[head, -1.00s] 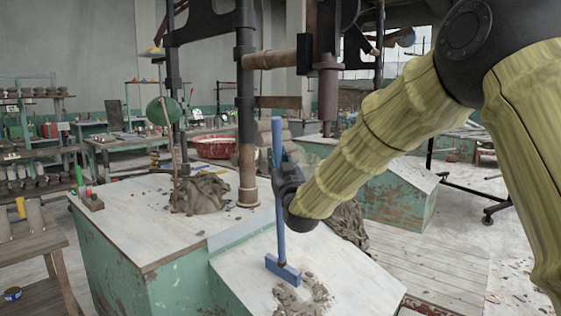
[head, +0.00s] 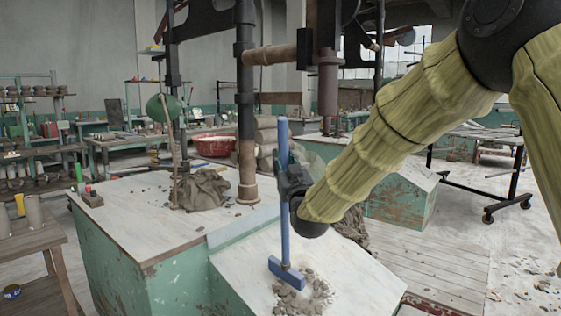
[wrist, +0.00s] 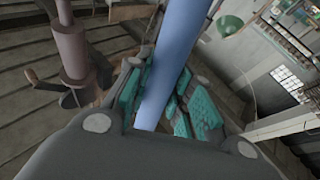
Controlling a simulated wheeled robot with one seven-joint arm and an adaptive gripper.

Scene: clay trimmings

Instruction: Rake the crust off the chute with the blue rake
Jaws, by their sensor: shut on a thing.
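The blue rake (head: 285,239) stands nearly upright, its long handle rising above my gripper. My gripper (head: 287,178) is shut on the upper part of the handle. In the wrist view the blue handle (wrist: 174,62) passes between the teal finger pads of my gripper (wrist: 158,100). The rake's flat head (head: 287,273) is low over the sloping pale chute (head: 335,262), at the far edge of the crust. The crust (head: 303,295) is a patch of grey-brown lumps and crumbs on the chute. Whether the head touches the chute is hard to tell.
A wooden bench (head: 30,243) stands at left. A red basin (head: 213,145) is behind. Open floor lies at right.

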